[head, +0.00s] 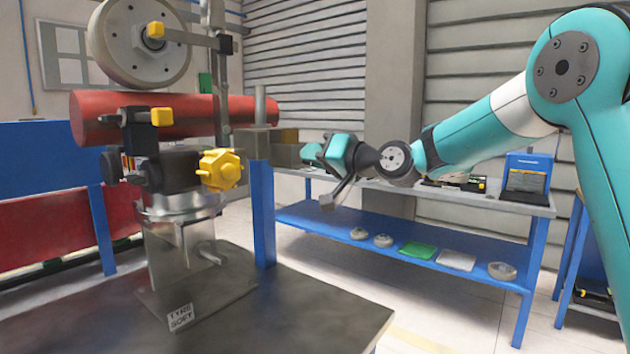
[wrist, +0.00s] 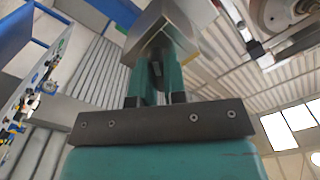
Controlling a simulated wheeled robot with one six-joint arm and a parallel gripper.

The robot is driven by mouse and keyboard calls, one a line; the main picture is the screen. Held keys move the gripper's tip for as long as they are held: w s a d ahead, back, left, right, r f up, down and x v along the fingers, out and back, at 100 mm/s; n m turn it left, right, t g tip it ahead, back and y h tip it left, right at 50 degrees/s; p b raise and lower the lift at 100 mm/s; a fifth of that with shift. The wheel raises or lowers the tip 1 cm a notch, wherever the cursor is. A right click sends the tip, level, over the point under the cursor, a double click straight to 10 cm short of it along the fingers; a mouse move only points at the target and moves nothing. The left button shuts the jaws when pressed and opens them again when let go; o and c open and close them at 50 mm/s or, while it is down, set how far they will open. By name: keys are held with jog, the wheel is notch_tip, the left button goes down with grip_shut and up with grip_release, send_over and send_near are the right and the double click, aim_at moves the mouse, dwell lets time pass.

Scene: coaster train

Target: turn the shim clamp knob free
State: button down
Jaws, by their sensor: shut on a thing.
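A large yellow lobed knob (head: 220,169) sits on the dark clamp body of the fixture. Smaller yellow knobs are above it, one at mid-height (head: 162,117) and one at the wheel (head: 155,30). I cannot tell from a label which is the shim clamp's. My gripper (head: 308,153) is right of the large knob, apart from it. In the wrist view its teal fingers (wrist: 157,75) are shut on a grey-brown metal block (wrist: 165,28). In the head view the block's outline is hard to separate from the grey blocks beyond the fingers.
A red cylinder (head: 235,113) lies across the fixture behind the knobs. A blue workbench (head: 400,215) with shelf items is behind. The fixture's dark table (head: 310,305) is clear at front right.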

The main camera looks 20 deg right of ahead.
jog(key=n+b, duration=0.7)
jog(key=b, duration=0.2)
jog(key=shift+b, duration=0.35)
jog(key=shift+n, duration=0.4)
jog(key=c, duration=1.2)
grip_release()
jog(key=shift+o, duration=0.2)
jog(key=b+v, duration=0.3)
jog(key=v, duration=1.4)
jog(key=shift+d, duration=0.1)
